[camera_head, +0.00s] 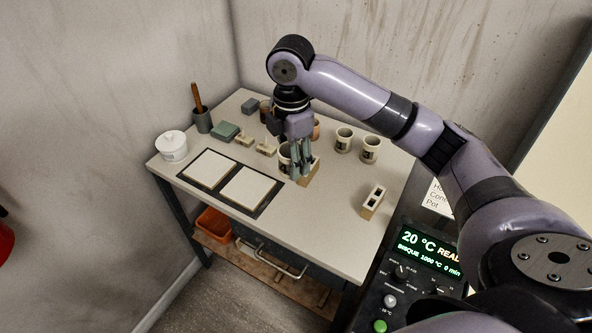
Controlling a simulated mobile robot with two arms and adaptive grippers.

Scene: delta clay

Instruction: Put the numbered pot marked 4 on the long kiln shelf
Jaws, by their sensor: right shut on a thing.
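My right gripper (301,162) reaches down over the table, with its fingers shut on a small pale pot (285,158) that they partly hide. Any number on this pot is too small to read. Two more pale pots with dark marks, one (343,141) and another (370,150), stand upright to the right; I cannot read their numbers. Two pale flat slabs, one (208,168) and another (248,187), lie in dark frames left of the gripper. I cannot tell whether either is the long kiln shelf. My left gripper is not in view.
A tan block (312,174) stands close by the fingers, and a hollow block (373,203) stands farther right. A white tub (172,146), a tool cup (203,121) and a green block (224,132) are at left. The table's front (310,230) is clear. A controller panel (428,253) is at lower right.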

